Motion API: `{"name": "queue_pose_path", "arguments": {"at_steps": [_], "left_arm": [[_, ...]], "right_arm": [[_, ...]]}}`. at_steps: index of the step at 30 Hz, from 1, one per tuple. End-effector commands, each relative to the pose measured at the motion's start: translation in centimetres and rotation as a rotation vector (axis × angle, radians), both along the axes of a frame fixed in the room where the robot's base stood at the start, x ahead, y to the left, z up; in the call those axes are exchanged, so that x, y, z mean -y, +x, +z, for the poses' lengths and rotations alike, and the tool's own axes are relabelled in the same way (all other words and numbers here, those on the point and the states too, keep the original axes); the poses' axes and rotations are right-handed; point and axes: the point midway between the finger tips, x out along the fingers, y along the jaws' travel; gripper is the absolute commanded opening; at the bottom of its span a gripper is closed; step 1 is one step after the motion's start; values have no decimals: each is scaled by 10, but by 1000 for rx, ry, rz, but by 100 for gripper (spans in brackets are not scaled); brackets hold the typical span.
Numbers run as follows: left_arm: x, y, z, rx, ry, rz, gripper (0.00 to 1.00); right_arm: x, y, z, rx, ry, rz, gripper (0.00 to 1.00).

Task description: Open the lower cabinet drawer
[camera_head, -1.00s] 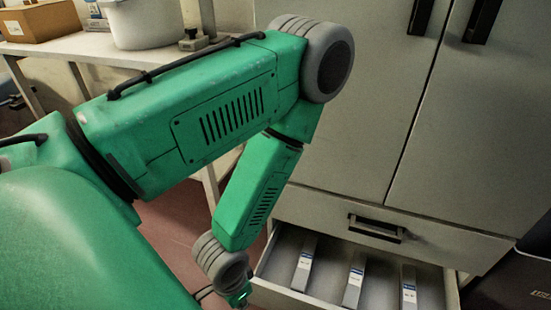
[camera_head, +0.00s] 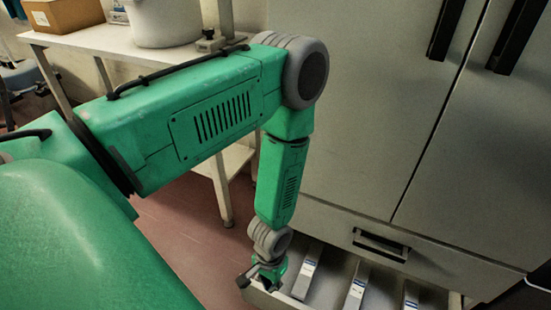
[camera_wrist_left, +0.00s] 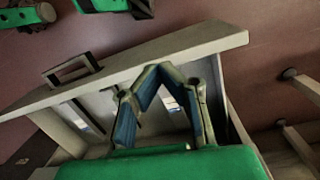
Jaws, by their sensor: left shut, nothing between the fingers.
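The lower drawer (camera_head: 329,263) of the grey cabinet stands pulled out in the head view, its near part cut off by the frame. Several white-labelled boxes (camera_head: 306,275) lie in it. In the left wrist view its front panel (camera_wrist_left: 185,50) runs slantwise, with a dark handle (camera_wrist_left: 74,68) on the outside, left of the fingers. My left gripper (camera_head: 262,275) is at the drawer's left end. In the wrist view its fingers (camera_wrist_left: 157,72) are shut and empty, over the drawer's inside near the front panel; contact cannot be told. My right gripper is out of view.
A closed drawer with a dark handle (camera_head: 381,244) is above the open one, under tall cabinet doors (camera_head: 370,110). A white table (camera_head: 110,40) with a pale tub (camera_head: 163,22) and a cardboard box (camera_head: 62,13) stands left. Red floor (camera_head: 190,225) is free between.

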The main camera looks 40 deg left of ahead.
Motion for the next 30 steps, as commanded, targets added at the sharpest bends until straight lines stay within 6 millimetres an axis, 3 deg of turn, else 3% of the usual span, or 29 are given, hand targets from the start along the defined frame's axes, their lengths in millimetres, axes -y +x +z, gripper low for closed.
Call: {"name": "queue_pose_path", "arguments": {"at_steps": [3, 6, 11, 17, 30], "left_arm": [[-2, 37, 3, -47, 1, 58, 0], [-9, 62, 5, -92, 12, 103, 0], [-16, 80, 6, -132, 25, 140, 0], [-16, 78, -12, -142, 29, 145, 0], [-9, 55, -98, -140, 29, 142, 0]], "right_arm": [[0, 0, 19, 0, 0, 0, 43], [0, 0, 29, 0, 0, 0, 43], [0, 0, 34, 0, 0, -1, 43], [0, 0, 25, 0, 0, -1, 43], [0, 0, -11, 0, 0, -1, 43]]}}
